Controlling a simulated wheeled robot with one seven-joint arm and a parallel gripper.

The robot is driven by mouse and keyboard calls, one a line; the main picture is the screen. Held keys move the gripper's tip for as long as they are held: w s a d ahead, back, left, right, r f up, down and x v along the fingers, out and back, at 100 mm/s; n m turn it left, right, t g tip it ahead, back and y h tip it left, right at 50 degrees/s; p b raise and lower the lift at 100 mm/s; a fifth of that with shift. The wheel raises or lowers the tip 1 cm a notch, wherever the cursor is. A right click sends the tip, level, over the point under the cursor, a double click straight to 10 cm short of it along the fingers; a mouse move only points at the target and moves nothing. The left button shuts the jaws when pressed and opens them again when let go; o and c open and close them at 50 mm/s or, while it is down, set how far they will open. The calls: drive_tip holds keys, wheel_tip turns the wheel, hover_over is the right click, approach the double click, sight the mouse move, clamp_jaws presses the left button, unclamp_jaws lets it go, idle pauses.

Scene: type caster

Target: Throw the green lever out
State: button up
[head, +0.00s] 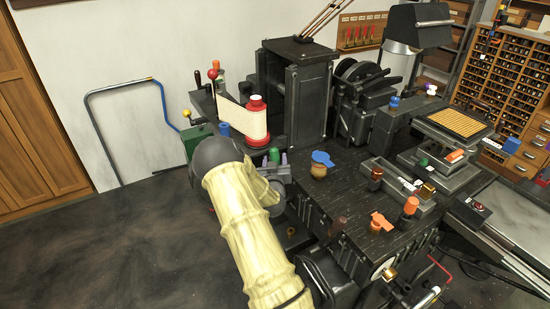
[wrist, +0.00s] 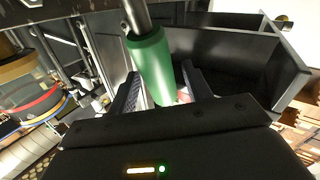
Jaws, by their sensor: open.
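The green lever (wrist: 150,65) shows in the wrist view as a green cylindrical grip on a metal rod coming from the top. My gripper (wrist: 159,76) is open, with one dark finger on each side of the lower part of the grip. I see no clear contact between the fingers and the grip. In the head view the green grip (head: 274,156) shows as a small green shape just beyond the end of my arm. My arm hides the machine part below it.
A black machine bench (head: 350,210) stands right of my arm, with a blue-lidded jar (head: 319,165) and orange-topped pieces on it. A red spool (head: 256,120) stands behind the lever. A black box-like tray (wrist: 230,50) lies close on the right in the wrist view. The floor (head: 110,240) at left is clear.

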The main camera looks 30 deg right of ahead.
drive_tip(key=shift+w+d, duration=0.3)
drive_tip(key=shift+w, duration=0.1)
clamp_jaws()
